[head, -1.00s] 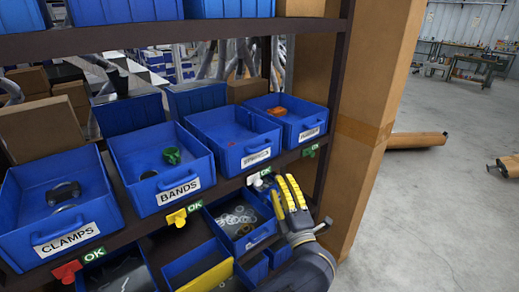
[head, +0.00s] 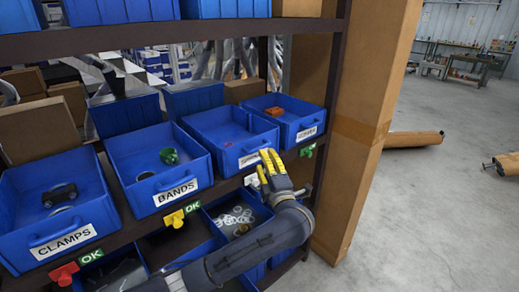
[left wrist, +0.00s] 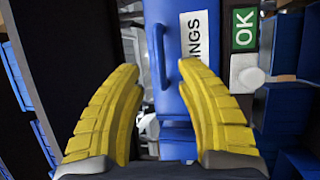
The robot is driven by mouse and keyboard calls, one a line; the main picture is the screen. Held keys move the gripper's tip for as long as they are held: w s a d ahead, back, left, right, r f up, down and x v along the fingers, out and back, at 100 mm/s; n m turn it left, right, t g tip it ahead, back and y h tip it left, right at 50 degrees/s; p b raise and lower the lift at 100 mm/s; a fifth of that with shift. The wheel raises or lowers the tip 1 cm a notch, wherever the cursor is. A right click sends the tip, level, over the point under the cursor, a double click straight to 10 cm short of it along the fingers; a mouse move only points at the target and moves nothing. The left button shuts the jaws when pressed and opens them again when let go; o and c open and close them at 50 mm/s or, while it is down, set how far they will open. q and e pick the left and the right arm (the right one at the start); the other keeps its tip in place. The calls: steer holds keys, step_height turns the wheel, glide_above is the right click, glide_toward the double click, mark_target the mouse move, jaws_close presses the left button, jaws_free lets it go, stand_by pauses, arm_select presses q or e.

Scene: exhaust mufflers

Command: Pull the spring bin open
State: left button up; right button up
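The spring bin (head: 222,128) is a blue open-top bin on the middle shelf, with a small red piece inside. Its front label is partly covered by my left gripper (head: 268,158) in the head view. In the left wrist view the bin front (left wrist: 172,100) carries a blue handle (left wrist: 161,57) and a white label (left wrist: 195,40) ending in "NGS". My left gripper (left wrist: 152,75) has yellow fingers spread apart, with the handle showing between and beyond the fingertips. I see no contact with the handle. My right gripper is not in view.
The bands bin (head: 160,175) and clamps bin (head: 55,215) stand to the left, another labelled bin (head: 292,125) to the right. A white knob (left wrist: 247,75) and green OK tag (left wrist: 244,28) sit beside the spring bin. A shelf post (head: 334,90) and cardboard box stand at right.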

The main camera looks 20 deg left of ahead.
mark_target(259, 148)
arm_select(q)
steer(key=shift+x, duration=3.25)
steer(key=shift+s, duration=0.1)
steer(key=shift+c, duration=0.5)
jaws_close()
